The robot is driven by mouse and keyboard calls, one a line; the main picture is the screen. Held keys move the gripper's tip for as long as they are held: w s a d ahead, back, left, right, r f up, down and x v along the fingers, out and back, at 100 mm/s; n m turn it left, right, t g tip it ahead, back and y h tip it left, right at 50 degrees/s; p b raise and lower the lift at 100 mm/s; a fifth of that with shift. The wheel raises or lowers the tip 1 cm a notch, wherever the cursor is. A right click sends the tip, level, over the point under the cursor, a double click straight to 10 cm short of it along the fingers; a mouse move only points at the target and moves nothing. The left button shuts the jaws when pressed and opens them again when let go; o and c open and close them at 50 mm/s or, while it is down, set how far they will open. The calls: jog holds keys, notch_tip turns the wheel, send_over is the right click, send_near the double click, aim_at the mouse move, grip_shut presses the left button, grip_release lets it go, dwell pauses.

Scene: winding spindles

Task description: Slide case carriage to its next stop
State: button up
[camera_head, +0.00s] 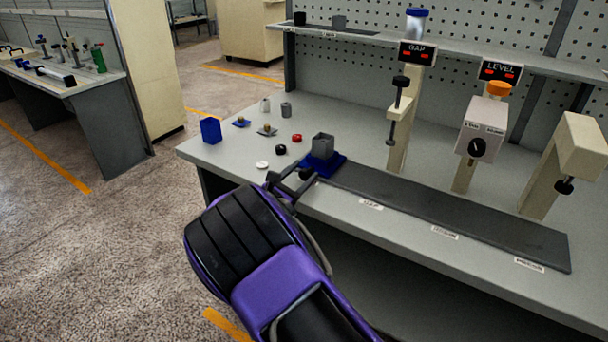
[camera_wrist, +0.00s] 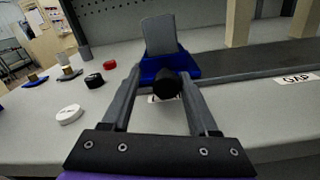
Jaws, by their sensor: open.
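The case carriage (camera_head: 334,164) is a blue block at the left end of a dark track (camera_head: 440,212), with a grey open-topped case (camera_head: 322,145) on it. It also shows in the wrist view as a blue block (camera_wrist: 182,64) with the grey case (camera_wrist: 160,36) above and a black round knob (camera_wrist: 167,84) facing me. My gripper (camera_head: 290,184) is at the bench's front edge beside the carriage. In the wrist view its open fingers (camera_wrist: 158,92) reach forward on either side of the knob. I cannot tell whether either finger touches it.
Labelled stations stand along the track: GAP (camera_head: 404,108), LEVEL (camera_head: 478,140) and a third post (camera_head: 565,160). Left of the carriage lie a red cap (camera_head: 297,138), a black cap (camera_head: 280,149), a white cap (camera_head: 262,165) and a blue bin (camera_head: 211,130). The track right of the carriage is clear.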

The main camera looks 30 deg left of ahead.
jog(key=shift+o, duration=0.2)
jog(key=shift+s, duration=0.1)
jog(key=s+a+p, duration=0.1)
jog(key=s, duration=1.6)
